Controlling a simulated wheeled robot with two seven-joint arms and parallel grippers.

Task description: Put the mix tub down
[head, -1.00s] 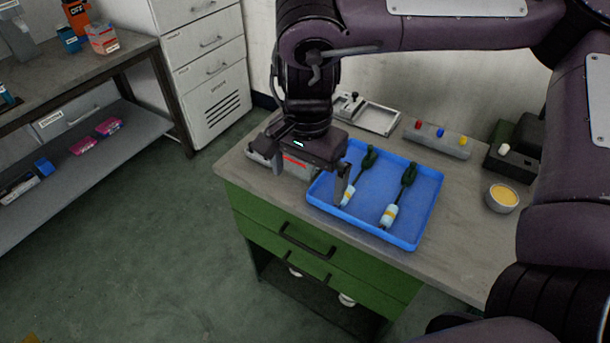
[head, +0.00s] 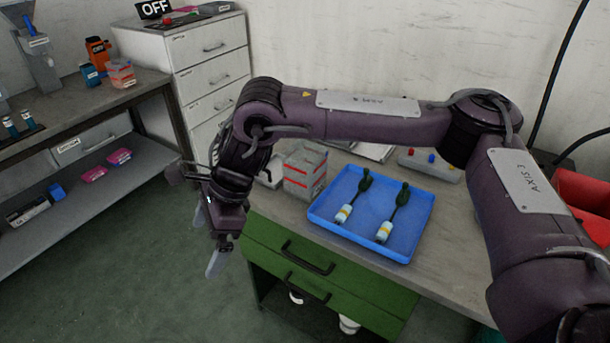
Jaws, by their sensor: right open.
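A pale grey, see-through stack of tubs with red bands (head: 305,172) stands on the green-drawered workbench, left of the blue tray. Its lettering is too small to read, so I cannot tell for certain that it holds the mix tub. My right gripper (head: 197,220) is open and empty, out past the bench's left edge, left of the stack and apart from it. My left gripper is not in view.
A blue tray (head: 408,250) holds two cables with pale, yellow-banded ends (head: 385,231). A grey block with coloured pegs (head: 430,165) is behind. My right arm crosses above the bench. A side bench (head: 70,110) and drawer cabinet (head: 207,38) stand left.

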